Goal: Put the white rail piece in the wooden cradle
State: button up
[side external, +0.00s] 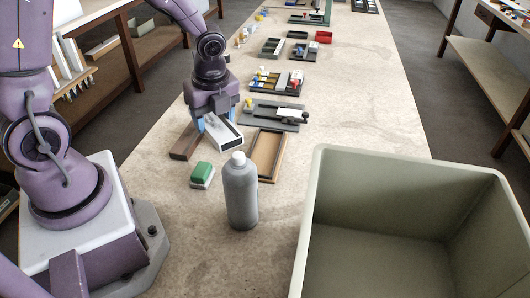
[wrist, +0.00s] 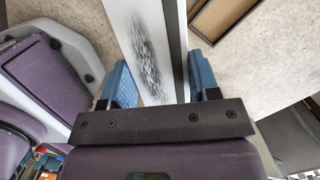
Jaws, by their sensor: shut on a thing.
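My gripper (side external: 217,122) is shut on the white rail piece (side external: 229,145), a long white channel with a dark grey inside, and holds it above the table. In the wrist view the rail piece (wrist: 130,25) runs up between the two blue fingers of my gripper (wrist: 161,78), with a dark smudged patch on its face. The wooden cradle (side external: 268,154), a shallow tan tray with a raised edge, lies on the table just right of the rail piece. A corner of the cradle (wrist: 222,18) shows at the top right of the wrist view. The rail's held part is partly hidden by my gripper.
A dark brown wooden bar (side external: 186,142) lies left of the rail piece. A large grey-green bin (side external: 318,215) is at the front right. Trays with parts (side external: 276,82) lie farther back.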

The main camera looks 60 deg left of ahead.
jog(key=m, duration=0.6)
jog(key=shift+s+d+f+t, duration=0.25)
jog(key=shift+f+t, duration=0.15)
jog(key=m, duration=0.3)
jog(key=shift+w+h, duration=0.3)
jog(key=w+a+f, duration=0.1)
jog(key=w+f, duration=0.2)
jog(key=w, duration=0.1)
jog(key=w+f, duration=0.3)
jog(key=w, duration=0.2)
jog(key=w+a+f, duration=0.1)
jog(key=w+f, duration=0.2)
jog(key=w, duration=0.1)
jog(key=shift+w+a+f, duration=0.25)
jog(key=shift+a+f, duration=0.05)
jog(key=shift+f, duration=0.1)
jog(key=shift+w+f, duration=0.1)
jog(key=shift+f, duration=1.5)
